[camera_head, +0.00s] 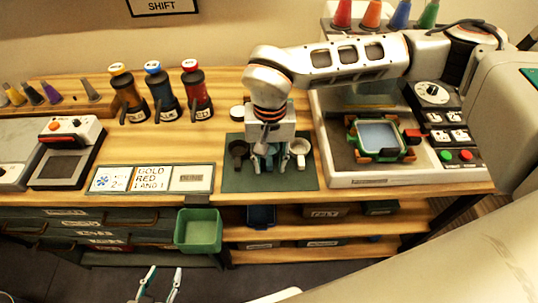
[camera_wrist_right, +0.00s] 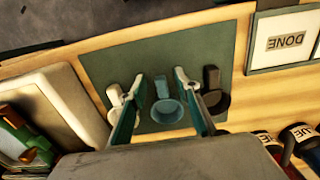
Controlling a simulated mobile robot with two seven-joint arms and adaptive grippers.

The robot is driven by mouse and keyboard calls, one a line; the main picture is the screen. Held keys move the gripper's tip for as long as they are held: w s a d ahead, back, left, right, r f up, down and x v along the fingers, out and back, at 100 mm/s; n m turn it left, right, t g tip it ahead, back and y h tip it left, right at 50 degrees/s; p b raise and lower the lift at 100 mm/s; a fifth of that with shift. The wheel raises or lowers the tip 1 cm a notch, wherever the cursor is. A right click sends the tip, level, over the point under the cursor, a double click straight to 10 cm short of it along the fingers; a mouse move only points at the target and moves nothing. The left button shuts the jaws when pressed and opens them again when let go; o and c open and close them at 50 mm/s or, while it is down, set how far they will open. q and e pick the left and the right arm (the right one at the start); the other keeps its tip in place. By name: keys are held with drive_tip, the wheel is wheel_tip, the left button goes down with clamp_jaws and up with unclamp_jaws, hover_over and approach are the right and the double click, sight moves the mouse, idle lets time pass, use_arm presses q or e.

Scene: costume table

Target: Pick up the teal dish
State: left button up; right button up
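The teal dish (camera_wrist_right: 168,113) lies on a dark green mat (camera_wrist_right: 195,54), its short handle towards the top of the right wrist view. My right gripper (camera_wrist_right: 160,75) is open over it, with one finger on each side; I cannot tell whether they touch it. In the head view the right gripper (camera_head: 270,163) points down at the mat (camera_head: 237,183) and mostly hides the dish. A white dish (camera_head: 300,149) is to its right and a dark brown dish (camera_head: 238,150) to its left. My left gripper (camera_head: 160,283) is open and empty in front of the table, low in the picture.
Cards (camera_head: 150,179) lie left of the mat. A press-like machine (camera_head: 375,178) stands right of it. Several bottles (camera_head: 160,90) stand at the back left. A green bin (camera_head: 198,231) hangs at the table's front, above my left gripper in the picture.

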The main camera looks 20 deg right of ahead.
clamp_jaws()
idle(0.3)
